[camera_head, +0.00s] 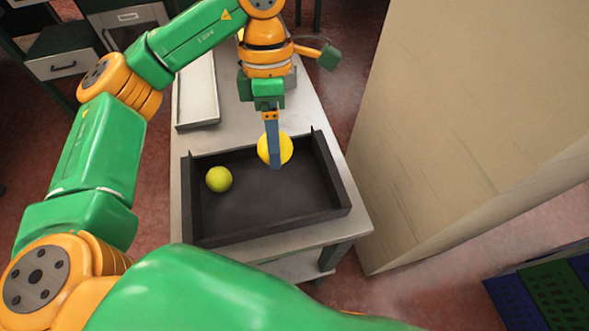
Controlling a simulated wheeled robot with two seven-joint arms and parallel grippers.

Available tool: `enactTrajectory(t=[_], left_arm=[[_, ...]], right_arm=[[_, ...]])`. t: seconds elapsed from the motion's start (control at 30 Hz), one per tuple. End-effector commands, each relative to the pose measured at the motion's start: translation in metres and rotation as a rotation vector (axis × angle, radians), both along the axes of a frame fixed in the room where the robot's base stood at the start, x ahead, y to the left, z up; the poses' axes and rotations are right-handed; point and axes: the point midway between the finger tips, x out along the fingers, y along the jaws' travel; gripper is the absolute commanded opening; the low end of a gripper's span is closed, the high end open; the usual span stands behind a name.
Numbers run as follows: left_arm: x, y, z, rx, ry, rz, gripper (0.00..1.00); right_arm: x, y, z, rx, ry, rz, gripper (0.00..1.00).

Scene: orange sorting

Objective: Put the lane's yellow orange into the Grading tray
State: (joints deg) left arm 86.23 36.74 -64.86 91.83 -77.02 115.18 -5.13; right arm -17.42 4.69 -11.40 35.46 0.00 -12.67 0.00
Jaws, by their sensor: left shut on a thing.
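My left gripper (275,163) is shut on a yellow orange (287,148). The orange shows on both sides of the near finger, which covers its middle. They are over the back part of a black open tray (265,230). I cannot tell whether the orange touches the tray floor or hangs above it. No label is readable on this tray. A yellow-green orange (219,179) lies inside the tray at the left. My right gripper is not in view.
A long, narrow white tray (197,122) lies on the grey table (355,218) behind the black one. A large beige panel (430,130) stands close to the table's right. A cabinet is at the back left. Blue and green crates (545,290) sit at the lower right.

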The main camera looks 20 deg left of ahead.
Motion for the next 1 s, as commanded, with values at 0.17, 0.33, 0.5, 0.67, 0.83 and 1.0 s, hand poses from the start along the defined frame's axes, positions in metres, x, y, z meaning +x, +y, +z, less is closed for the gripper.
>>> enactTrajectory(t=[0.17, 0.33, 0.5, 0.67, 0.83, 1.0], left_arm=[[0.0, -0.031, -0.038, -0.001, 0.005, -0.002, 0.11], [0.001, -0.048, -0.056, 0.001, 0.004, -0.001, 0.11], [0.002, -0.046, -0.083, 0.003, 0.002, 0.002, 0.11], [0.003, -0.046, -0.088, 0.003, -0.001, 0.0, 0.11], [0.003, -0.046, -0.092, 0.003, -0.001, 0.0, 0.11], [0.003, -0.046, -0.09, 0.003, -0.001, 0.0, 1.0]], right_arm=[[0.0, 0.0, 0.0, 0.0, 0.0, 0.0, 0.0], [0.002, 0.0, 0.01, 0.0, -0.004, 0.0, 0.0], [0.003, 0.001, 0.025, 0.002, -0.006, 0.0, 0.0], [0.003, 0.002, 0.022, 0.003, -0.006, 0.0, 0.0], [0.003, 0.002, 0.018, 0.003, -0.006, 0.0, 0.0], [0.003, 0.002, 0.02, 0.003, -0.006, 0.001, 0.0]])
